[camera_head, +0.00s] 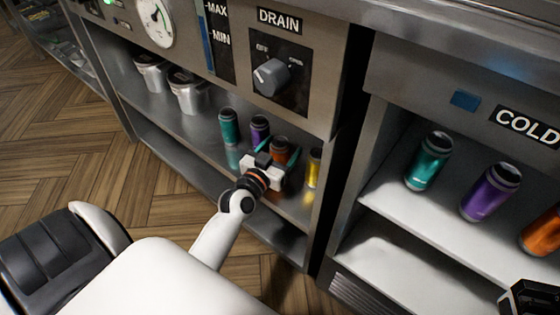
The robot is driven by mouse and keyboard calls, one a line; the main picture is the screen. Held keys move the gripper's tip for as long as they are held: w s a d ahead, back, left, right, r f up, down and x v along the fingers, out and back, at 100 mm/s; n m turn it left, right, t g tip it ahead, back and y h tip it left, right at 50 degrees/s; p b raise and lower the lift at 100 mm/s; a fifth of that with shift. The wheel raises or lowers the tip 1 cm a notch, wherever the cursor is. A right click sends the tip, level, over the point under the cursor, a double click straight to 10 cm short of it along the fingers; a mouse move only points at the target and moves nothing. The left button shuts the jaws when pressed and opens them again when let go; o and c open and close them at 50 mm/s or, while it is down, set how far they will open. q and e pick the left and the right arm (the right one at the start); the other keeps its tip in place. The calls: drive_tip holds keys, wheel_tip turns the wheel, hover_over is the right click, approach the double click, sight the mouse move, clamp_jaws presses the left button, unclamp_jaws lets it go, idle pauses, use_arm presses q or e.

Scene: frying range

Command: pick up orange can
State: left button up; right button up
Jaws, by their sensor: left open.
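An orange can (281,147) stands on the left metal shelf, between a purple can (260,128) and a yellow can (314,168). My left gripper (270,152) is open at this can, with its fingers reaching toward its sides. The gripper hides the can's lower part, and I cannot tell whether the fingers touch it. A second orange can (542,233) stands in the cold compartment at the right edge, partly cut off.
A teal can (229,125) stands left of the purple one. Two metal pots (188,92) stand farther left on the shelf. The cold compartment also holds a teal can (429,161) and a purple can (490,192). The drain panel (280,75) overhangs the left shelf.

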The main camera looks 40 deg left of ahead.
use_arm(q)
drive_tip(key=shift+w+a, duration=0.1)
drive_tip(key=shift+w, duration=0.6)
drive_tip(key=shift+r, duration=0.1)
drive_tip(key=shift+c, duration=0.5)
